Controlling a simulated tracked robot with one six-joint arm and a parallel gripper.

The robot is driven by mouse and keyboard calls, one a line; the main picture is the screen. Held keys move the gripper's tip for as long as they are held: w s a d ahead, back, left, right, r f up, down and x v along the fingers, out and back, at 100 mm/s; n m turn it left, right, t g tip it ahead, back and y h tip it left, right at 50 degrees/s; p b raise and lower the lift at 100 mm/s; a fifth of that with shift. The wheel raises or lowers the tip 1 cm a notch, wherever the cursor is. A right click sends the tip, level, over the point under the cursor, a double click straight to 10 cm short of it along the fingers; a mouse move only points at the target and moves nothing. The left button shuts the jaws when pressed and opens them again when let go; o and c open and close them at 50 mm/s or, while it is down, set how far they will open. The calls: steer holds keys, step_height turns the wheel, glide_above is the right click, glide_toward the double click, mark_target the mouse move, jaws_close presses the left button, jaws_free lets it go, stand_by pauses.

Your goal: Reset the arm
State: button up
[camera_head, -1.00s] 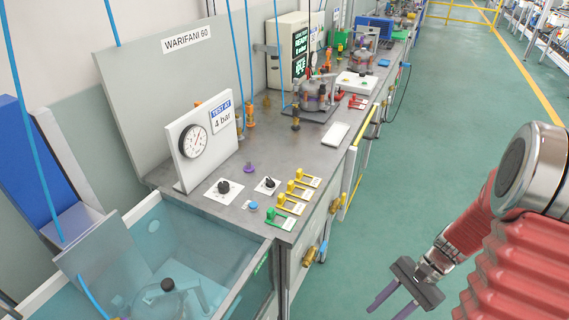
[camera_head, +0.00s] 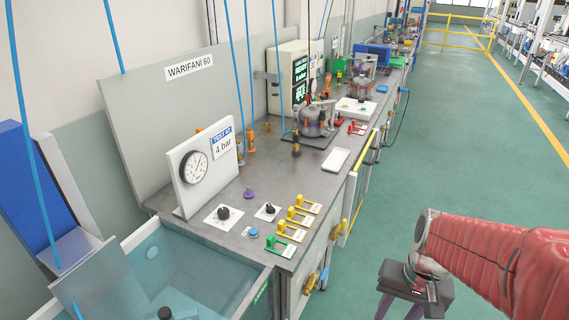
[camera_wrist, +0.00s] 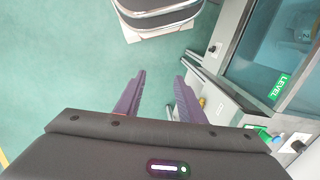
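My arm, in a red ribbed sleeve, reaches in from the right edge of the head view. My gripper (camera_head: 400,308) hangs at the lower right over the green floor, beside the workbench and touching nothing. In the wrist view my gripper (camera_wrist: 157,100) shows two purple fingers spread apart with a gap between them. Nothing is between the fingers. In the head view the fingertips are cut off by the bottom edge.
A grey workbench (camera_head: 262,205) runs along the left with a gauge panel (camera_head: 203,168), knobs and yellow and green levers (camera_head: 298,216). A water tank (camera_head: 190,268) stands at its near end. The green floor (camera_head: 460,150) on the right is clear.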

steer(key=s+a+r+n+t, duration=0.1)
steer(key=a+r+n+t, duration=0.1)
steer(key=r, duration=0.4)
steer(key=s+a+r+n+t, duration=0.1)
steer(key=a+r+n+t, duration=0.1)
steer(key=a+r, duration=0.3)
step_height(320, 180, up, 2)
steer(key=shift+s+a+r+t+h, duration=0.2)
steer(key=shift+s+t+h, duration=0.15)
steer(key=shift+t, duration=0.45)
stand_by(1.8)
